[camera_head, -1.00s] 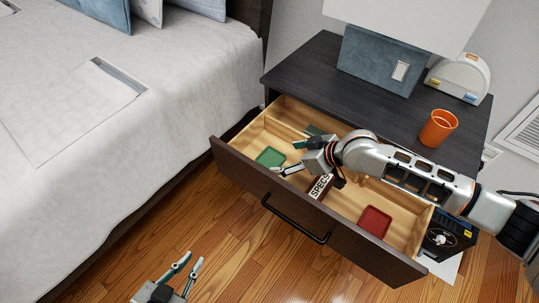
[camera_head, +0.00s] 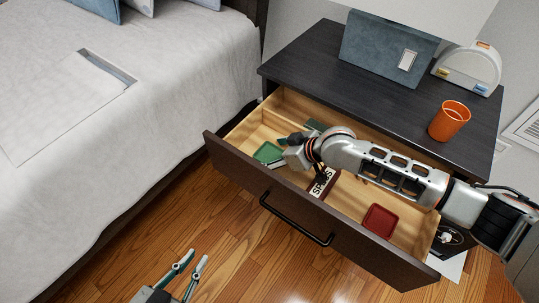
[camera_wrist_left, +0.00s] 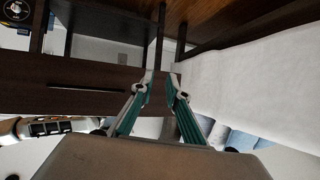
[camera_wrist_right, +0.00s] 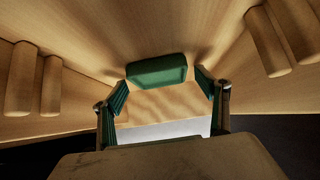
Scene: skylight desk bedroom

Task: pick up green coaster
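The green coaster (camera_head: 267,152) lies in the left part of the open drawer (camera_head: 240,160). My right gripper (camera_head: 275,152) reaches into the drawer with its fingers at the coaster and covers part of it in the head view. In the right wrist view the coaster (camera_wrist_right: 157,70) appears just ahead of and between the spread fingertips (camera_wrist_right: 160,84), with gaps at both sides. I cannot tell whether either finger touches it. My left gripper (camera_head: 197,256) is low over the floor, open and empty. It also shows in the left wrist view (camera_wrist_left: 162,80).
A red coaster (camera_head: 380,220) and a book with "SPECS" lettering (camera_head: 322,182) lie in the drawer. A dark green item (camera_head: 315,126) lies farther back. The bed (camera_head: 140,120) is left.

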